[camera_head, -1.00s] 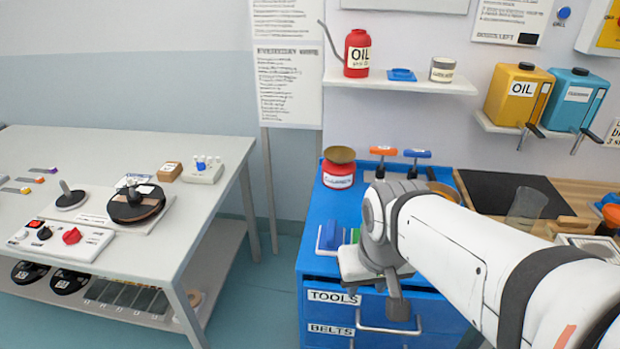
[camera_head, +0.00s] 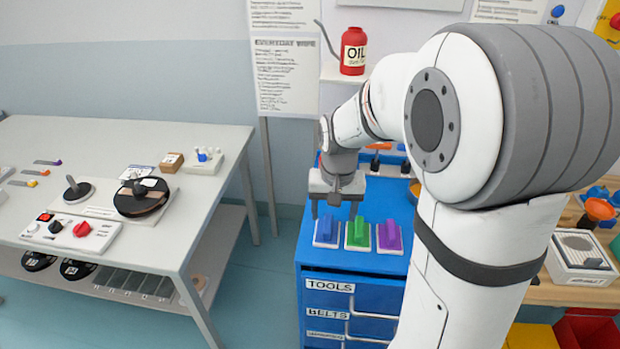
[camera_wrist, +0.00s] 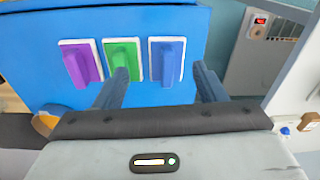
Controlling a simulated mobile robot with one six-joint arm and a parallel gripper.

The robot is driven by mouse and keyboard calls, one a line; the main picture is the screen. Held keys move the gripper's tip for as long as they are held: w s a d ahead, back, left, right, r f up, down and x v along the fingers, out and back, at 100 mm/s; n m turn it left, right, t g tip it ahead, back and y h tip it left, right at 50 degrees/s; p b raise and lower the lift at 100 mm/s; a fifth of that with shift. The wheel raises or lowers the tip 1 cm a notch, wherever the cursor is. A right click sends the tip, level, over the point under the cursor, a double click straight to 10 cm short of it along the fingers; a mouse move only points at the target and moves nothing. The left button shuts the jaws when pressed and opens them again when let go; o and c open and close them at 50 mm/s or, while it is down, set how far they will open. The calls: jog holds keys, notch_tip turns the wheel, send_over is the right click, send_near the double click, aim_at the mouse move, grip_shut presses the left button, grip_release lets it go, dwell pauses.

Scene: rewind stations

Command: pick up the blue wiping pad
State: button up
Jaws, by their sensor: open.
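The blue wiping pad (camera_head: 327,231) sits on a white plate on top of the blue drawer cabinet (camera_head: 375,262), at the left end of a row of three pads. It also shows in the wrist view (camera_wrist: 167,61), ahead of the fingers and between their lines. My gripper (camera_head: 334,209) is open and empty, just above and behind the blue pad in the head view. In the wrist view my gripper (camera_wrist: 163,76) has its fingers apart, the left one overlapping the edge of the green pad (camera_wrist: 124,60).
The green pad (camera_head: 358,233) is close beside the blue one, and the purple pad (camera_head: 389,236) is beyond it. A grey table (camera_head: 215,170) with reels stands left across a floor gap. A red oil can (camera_head: 353,50) stands on the shelf above.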

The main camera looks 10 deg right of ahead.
jog(key=p, duration=0.2)
send_over(328, 221)
jog(key=shift+s+a+f+m+g, duration=0.1)
jog(key=shift+f+m+g, duration=0.1)
jog(key=shift+f, duration=0.3)
jog(key=shift+s+a+f+m+g, duration=0.1)
jog(key=shift+f+m+g, duration=0.1)
jog(key=shift+f, duration=0.3)
jog(key=shift+w+f, duration=0.2)
jog(key=shift+f, duration=0.1)
notch_tip(328, 221, down, 8)
jog(key=shift+d+r+p, duration=0.1)
jog(key=shift+d+p, duration=0.05)
jog(key=shift+p, duration=0.6)
jog(key=shift+c, duration=0.2)
jog(key=c, duration=0.6)
